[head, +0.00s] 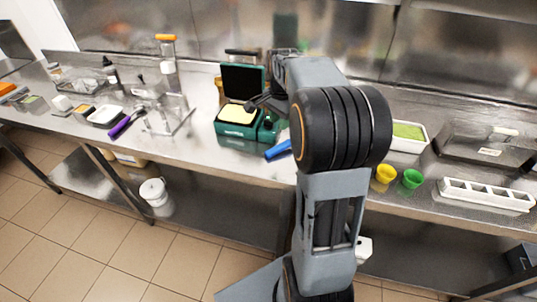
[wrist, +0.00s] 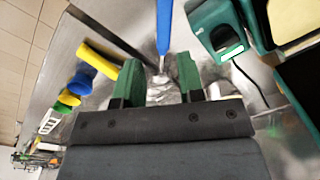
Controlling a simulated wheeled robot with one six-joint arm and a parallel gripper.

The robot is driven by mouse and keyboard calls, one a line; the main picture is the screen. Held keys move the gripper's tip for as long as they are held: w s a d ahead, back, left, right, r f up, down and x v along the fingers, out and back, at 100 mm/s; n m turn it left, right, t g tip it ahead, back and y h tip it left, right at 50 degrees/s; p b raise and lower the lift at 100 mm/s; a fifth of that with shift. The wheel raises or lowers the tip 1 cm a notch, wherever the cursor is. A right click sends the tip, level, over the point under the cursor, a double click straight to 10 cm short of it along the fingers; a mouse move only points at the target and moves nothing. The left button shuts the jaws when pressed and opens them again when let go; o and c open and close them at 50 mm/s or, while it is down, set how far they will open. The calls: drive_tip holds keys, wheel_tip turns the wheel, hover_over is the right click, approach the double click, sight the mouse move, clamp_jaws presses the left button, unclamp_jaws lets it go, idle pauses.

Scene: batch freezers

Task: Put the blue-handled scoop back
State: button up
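The blue-handled scoop shows as a blue handle (head: 278,150) on the steel counter, just left of my arm in the head view. Its other end is hidden behind my arm there. In the wrist view the blue handle (wrist: 163,25) points up and away, with a thin metal part below it. My gripper (wrist: 161,78) has two green fingertips, set apart, with the scoop's metal part lined up in the gap. The fingers do not appear to touch it. Whether the bowl lies between them is unclear. My gripper is hidden in the head view.
A green scale (head: 237,130) with a dark screen stands close left of the blue handle. A purple-handled tool (head: 127,122) lies farther left. Yellow (head: 385,175) and green (head: 410,180) cups and a white divided tray (head: 487,194) stand right. A yellow handle (wrist: 100,60) is near my gripper.

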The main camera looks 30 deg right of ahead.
drive_tip(key=s+a+f+n+t, duration=0.1)
drive_tip(key=s+a+n+t, duration=0.2)
drive_tip(key=s+a+n, duration=1.2)
drive_tip(key=shift+s+a+f, duration=0.35)
drive_tip(key=shift+s+a, duration=0.25)
drive_tip(key=shift+o, duration=0.6)
